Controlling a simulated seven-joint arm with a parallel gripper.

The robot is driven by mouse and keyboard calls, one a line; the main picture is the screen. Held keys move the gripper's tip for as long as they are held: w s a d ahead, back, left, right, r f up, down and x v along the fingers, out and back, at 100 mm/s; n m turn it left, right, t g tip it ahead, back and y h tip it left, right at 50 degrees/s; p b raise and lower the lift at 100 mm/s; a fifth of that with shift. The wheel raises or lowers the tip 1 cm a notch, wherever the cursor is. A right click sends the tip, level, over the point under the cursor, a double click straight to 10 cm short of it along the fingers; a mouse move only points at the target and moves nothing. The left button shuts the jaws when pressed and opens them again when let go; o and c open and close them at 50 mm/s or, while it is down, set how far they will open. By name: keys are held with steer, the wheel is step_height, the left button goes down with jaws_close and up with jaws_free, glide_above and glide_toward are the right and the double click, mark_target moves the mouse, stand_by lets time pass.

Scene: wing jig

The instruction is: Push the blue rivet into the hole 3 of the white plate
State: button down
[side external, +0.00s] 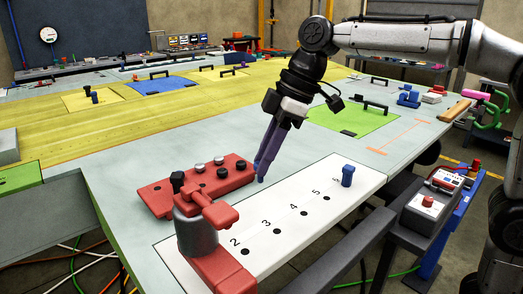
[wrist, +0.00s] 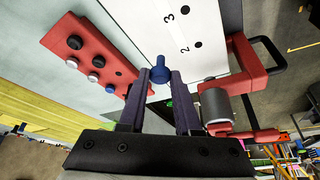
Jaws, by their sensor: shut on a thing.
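My gripper (side external: 264,165) is shut on a blue rivet (side external: 260,180), whose lower end shows below the fingertips. In the wrist view the rivet (wrist: 157,70) sits between the fingertips. The gripper is tilted and stands near the far long edge of the white plate (side external: 320,220), beside the red block. Hole 3 (side external: 277,231) is open and empty, nearer the camera than the rivet; it also shows in the wrist view (wrist: 183,9). The rivet is apart from hole 3. Its height above the surface is hard to tell.
Another blue rivet (side external: 347,175) stands upright at the plate's far right end. A red block (side external: 185,190) with several dark and grey pegs lies left of my gripper. A red and grey clamp (side external: 200,230) stands over the plate's near left end. Holes 2, 4 and 5 look empty.

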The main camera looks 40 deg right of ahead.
steer(key=s+f, duration=0.3)
steer(key=s, duration=0.1)
glide_above(272, 234)
steer(key=d, duration=0.2)
steer(key=shift+s+a+f, duration=0.1)
steer(key=shift+s+f, duration=0.05)
steer(key=shift+f, duration=1.35)
steer(key=shift+s+f, duration=0.1)
steer(key=shift+f, duration=1.35)
steer(key=shift+f, duration=0.15)
steer(key=shift+f, duration=1.15)
steer(key=c, duration=0.5)
jaws_free()
